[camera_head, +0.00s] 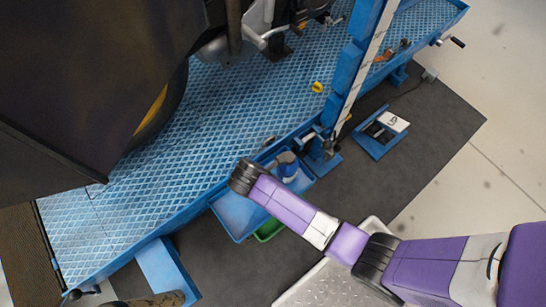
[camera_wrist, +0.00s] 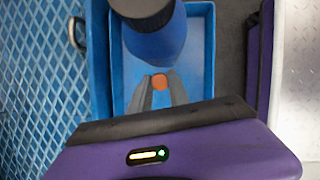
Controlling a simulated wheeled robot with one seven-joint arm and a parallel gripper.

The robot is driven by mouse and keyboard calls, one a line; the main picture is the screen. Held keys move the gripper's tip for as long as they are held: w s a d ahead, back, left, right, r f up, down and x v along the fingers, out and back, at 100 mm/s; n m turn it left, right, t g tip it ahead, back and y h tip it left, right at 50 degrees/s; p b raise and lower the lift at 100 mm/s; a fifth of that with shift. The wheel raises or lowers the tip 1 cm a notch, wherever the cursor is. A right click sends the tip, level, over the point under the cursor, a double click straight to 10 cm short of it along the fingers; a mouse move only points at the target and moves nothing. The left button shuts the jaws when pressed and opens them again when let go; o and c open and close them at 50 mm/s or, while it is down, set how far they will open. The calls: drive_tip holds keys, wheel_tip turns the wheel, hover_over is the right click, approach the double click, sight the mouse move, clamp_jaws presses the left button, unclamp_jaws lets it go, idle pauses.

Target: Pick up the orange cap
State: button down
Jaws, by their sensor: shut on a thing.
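The orange cap (camera_wrist: 160,82) is small and round in the wrist view. It sits between the two grey fingertips of my gripper (camera_wrist: 160,87), which are shut on it. Behind it is the blue tray (camera_wrist: 118,82), and the cap shows over the tray's floor. I cannot tell how high the cap is above that floor. In the head view my arm reaches over the tray (camera_head: 238,215), and its dark wrist hides the fingers and the cap.
A blue bottle with a dark top (camera_wrist: 155,38) stands just beyond the fingers, and also shows in the head view (camera_head: 287,167). The blue treaded lift platform (camera_head: 225,110) lies alongside. A green bin (camera_head: 269,230) is beside the tray. A blue post (camera_head: 350,65) rises nearby.

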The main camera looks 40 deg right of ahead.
wheel_tip(320, 180, up, 16)
drive_tip(key=p, duration=0.5)
drive_tip(key=shift+p, duration=0.3)
drive_tip(key=shift+r, duration=0.1)
drive_tip(key=w+d+r+m+g+y+p, duration=0.25)
drive_tip(key=d+r+m, duration=0.3)
drive_tip(key=m, duration=0.55)
drive_tip(key=w+d+r+m+g+y+p, duration=0.2)
drive_tip(key=d+r+m+g+y+p, duration=0.15)
drive_tip(key=d+m, duration=0.55)
drive_tip(key=w+a+r+m+t+y+p, duration=0.1)
drive_tip(key=w+a+r+m+p, duration=0.2)
drive_tip(key=a+r+m, duration=0.2)
drive_tip(key=w+a+r+m+t+p, duration=0.1)
drive_tip(key=a+r+m+p, duration=0.3)
drive_tip(key=a+r, duration=0.4)
drive_tip(key=shift+w+a+m+y+p, duration=0.3)
drive_tip(key=shift+w+a+m+y, duration=0.1)
drive_tip(key=shift+w+a+m, duration=0.45)
